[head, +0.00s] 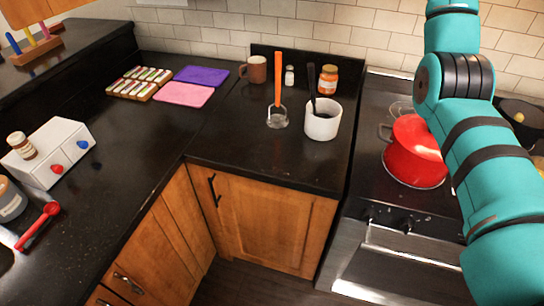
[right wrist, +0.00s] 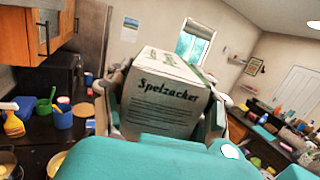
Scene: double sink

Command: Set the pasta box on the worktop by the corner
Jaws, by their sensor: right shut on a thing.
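The pasta box (right wrist: 165,112), pale with "Spelzacker" in dark letters, fills the middle of the right wrist view. The black worktop (head: 235,135) turns a corner at the back left of the head view. My left gripper is in neither view.
A red pot (head: 414,150) stands on the stove. The front middle worktop is bare.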

